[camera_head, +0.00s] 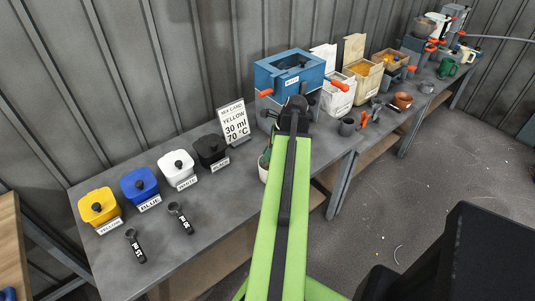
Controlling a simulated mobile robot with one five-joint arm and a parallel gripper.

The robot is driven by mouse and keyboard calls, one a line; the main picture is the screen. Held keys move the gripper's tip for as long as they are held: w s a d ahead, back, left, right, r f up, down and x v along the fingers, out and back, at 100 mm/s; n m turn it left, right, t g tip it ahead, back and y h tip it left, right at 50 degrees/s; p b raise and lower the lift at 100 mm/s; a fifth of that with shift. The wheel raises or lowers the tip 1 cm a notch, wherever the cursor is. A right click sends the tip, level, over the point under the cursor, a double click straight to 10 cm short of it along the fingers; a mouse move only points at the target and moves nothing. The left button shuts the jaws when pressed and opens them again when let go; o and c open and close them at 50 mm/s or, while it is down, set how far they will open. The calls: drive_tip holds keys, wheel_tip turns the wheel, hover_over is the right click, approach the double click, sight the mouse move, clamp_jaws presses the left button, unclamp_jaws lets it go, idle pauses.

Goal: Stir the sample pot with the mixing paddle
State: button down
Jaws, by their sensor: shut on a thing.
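A pale pot (263,173), which looks like the sample pot, stands near the front edge of the bench. My green and black arm covers most of it. A small dark green piece (266,157) shows at its top, beside the arm; I cannot tell whether it is the mixing paddle or part of my arm. My arm reaches over the bench to a black joint in front of the blue box. My gripper and whatever it holds are hidden behind the arm.
Yellow (100,207), blue (139,184), white (177,169) and black (211,151) labelled tubs line the bench. Two black-handled scoops (135,245) (181,217) lie before them. A mix card (235,123) stands behind. A blue box (290,74), bins and tools fill the right.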

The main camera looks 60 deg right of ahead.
drive_tip(key=shift+f+b, duration=0.6)
idle(0.3)
drive_tip(key=shift+r, duration=0.15)
